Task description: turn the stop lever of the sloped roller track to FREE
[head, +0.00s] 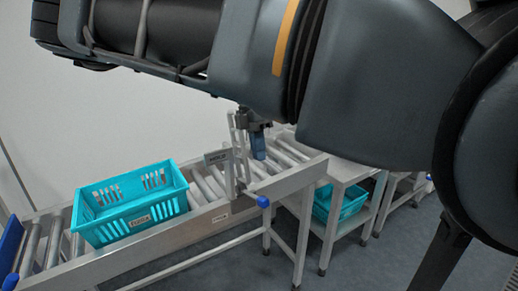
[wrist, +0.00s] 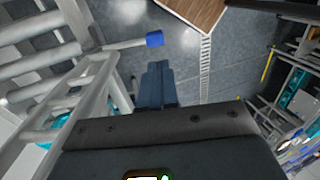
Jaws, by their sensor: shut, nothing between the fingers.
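The sloped roller track (head: 115,262) runs across the head view. Its stop lever is a pale bar with a blue knob (head: 263,201) at the track's near side, below my gripper. In the wrist view the lever's bar points right and ends in the blue knob (wrist: 155,39), just beyond my fingertips. My gripper (head: 258,150) points down above the track, beside the upright metal stop frame (head: 240,150). In the wrist view its blue fingers (wrist: 155,78) are together and empty, apart from the knob. A small sign (head: 217,157) stands by the frame; its lettering is too small to read surely.
A teal crate (head: 128,188) sits on the rollers left of the stop frame. Another teal crate (head: 340,203) is on the lower shelf of a metal table at the right. A blue end piece (head: 11,245) is at the far left. Grey floor lies in front.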

